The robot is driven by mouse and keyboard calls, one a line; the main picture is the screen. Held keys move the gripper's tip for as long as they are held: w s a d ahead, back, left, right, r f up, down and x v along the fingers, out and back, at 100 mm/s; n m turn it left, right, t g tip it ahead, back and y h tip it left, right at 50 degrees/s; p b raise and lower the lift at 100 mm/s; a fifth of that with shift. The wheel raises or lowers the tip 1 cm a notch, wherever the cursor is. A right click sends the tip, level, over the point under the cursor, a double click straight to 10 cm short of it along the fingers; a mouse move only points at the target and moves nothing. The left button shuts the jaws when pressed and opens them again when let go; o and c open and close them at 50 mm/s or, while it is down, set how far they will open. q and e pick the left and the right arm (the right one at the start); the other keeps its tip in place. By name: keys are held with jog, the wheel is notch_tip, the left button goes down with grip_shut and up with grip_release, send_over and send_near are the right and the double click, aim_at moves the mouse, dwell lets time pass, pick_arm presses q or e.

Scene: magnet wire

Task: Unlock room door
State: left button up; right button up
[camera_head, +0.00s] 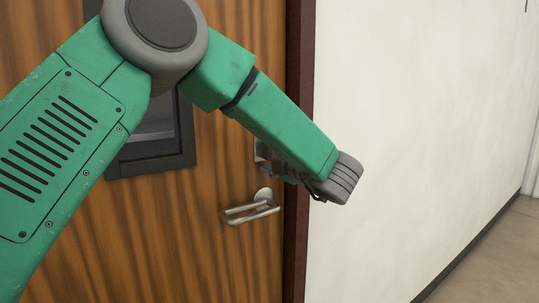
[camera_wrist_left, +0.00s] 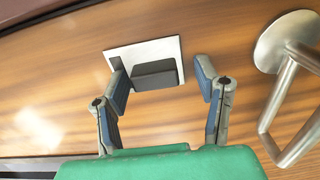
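The wooden room door (camera_head: 150,240) fills the left of the head view. On it is a silver lock plate (camera_wrist_left: 145,48) with a dark block-shaped knob (camera_wrist_left: 155,75), seen clearly in the left wrist view. In the head view my green arm mostly hides the lock, and only part of the plate (camera_head: 260,150) shows. My left gripper (camera_head: 276,168) is at the lock, above the handle. In the left wrist view its two fingers (camera_wrist_left: 160,78) are apart, one on each side of the knob. The left finger overlaps the knob's left edge; contact cannot be told. My right gripper is not in view.
A silver lever handle (camera_head: 252,208) sticks out below the lock; it shows close to the right finger in the wrist view (camera_wrist_left: 285,90). A dark-framed window (camera_head: 150,165) is in the door. A dark red frame (camera_head: 297,240) and white wall (camera_head: 420,130) lie right.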

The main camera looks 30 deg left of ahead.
pick_arm(q)
jog(key=v, duration=1.2)
jog(key=shift+f, duration=0.1)
